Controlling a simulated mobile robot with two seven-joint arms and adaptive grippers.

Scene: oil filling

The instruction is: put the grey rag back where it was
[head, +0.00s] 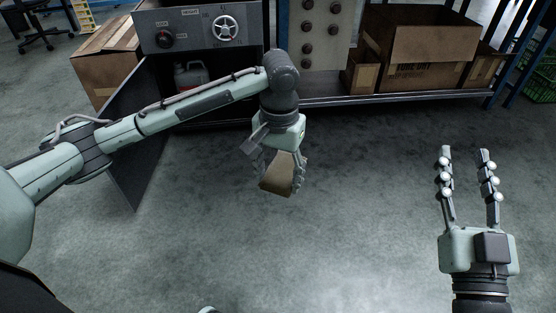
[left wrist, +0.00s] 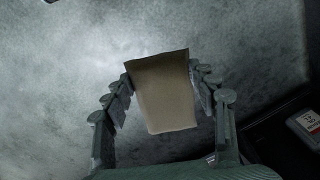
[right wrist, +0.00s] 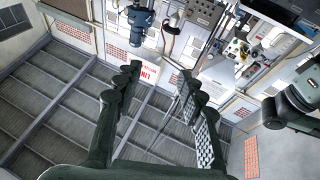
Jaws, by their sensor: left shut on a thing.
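The grey rag (head: 278,178), which looks tan-grey here, hangs between the fingers of my left gripper (head: 277,182). The gripper points down over the open floor, in front of the cabinet. In the left wrist view the rag (left wrist: 164,95) is a flat, roughly rectangular piece with a finger of the gripper (left wrist: 161,72) at each side. My right gripper (head: 464,152) is open and empty at the right of the head view. In the right wrist view its fingers (right wrist: 158,72) are spread with nothing between them.
A cabinet (head: 185,14) with a dial and handwheel stands at the back, its dark door (head: 138,150) open. A grey canister (head: 190,78) stands inside. Cardboard boxes (head: 420,55) sit on a low shelf at right, another box (head: 105,65) at left. The middle floor is clear.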

